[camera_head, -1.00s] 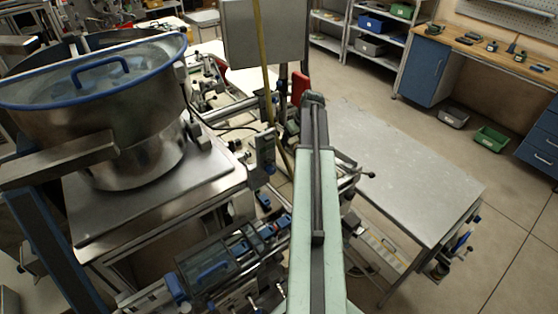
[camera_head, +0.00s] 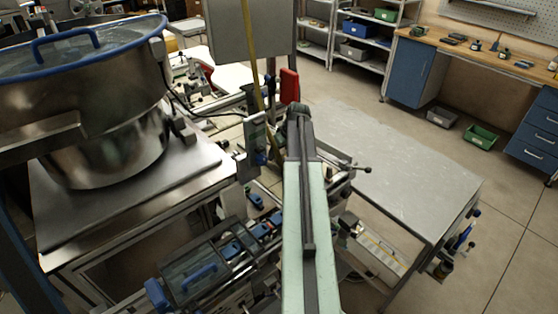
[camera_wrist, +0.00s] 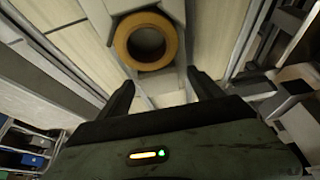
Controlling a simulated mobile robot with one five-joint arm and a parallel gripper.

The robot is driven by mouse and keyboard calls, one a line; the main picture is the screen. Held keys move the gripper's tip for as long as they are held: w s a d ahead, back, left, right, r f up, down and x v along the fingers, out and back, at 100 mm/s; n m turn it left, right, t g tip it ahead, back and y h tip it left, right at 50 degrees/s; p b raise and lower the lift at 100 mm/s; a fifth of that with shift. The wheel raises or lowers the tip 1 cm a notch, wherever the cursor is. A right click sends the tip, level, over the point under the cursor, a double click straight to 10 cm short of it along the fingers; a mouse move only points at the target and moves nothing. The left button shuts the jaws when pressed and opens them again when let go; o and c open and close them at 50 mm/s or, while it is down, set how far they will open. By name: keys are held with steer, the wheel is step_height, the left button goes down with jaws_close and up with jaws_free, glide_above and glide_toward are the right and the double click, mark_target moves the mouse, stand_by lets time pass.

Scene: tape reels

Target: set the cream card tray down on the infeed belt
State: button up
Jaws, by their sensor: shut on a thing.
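In the wrist view my gripper (camera_wrist: 160,80) has its two dark fingers apart, on either side of a pale piece. I take this piece to be the cream card tray (camera_wrist: 177,12), shut between the fingers; the contact is hard to see. A tan tape reel (camera_wrist: 121,42) lies flat on it, just beyond the fingertips. Behind is a cream, panelled surface (camera_wrist: 75,30) between metal rails; I cannot tell whether it is the infeed belt or whether the tray touches it. In the head view my arm hides my gripper and the tray.
In the head view a steel bowl (camera_head: 105,150) with a blue rim stands left on a metal-topped bench (camera_head: 75,215). A grey table (camera_head: 395,165) is to the right, its top clear. A grey box panel (camera_head: 243,30) and a red part (camera_head: 289,86) rise near my arm.

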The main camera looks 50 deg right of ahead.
steer(key=shift+f, duration=0.9)
steer(key=shift+r, duration=0.25)
steer(key=shift+f, duration=0.25)
steer(key=o, duration=1.5)
steer(key=shift+r, duration=0.1)
steer(key=shift+o, duration=0.2)
steer(key=shift+r, duration=0.25)
steer(key=p+v, duration=1.1)
steer(key=v, duration=0.1)
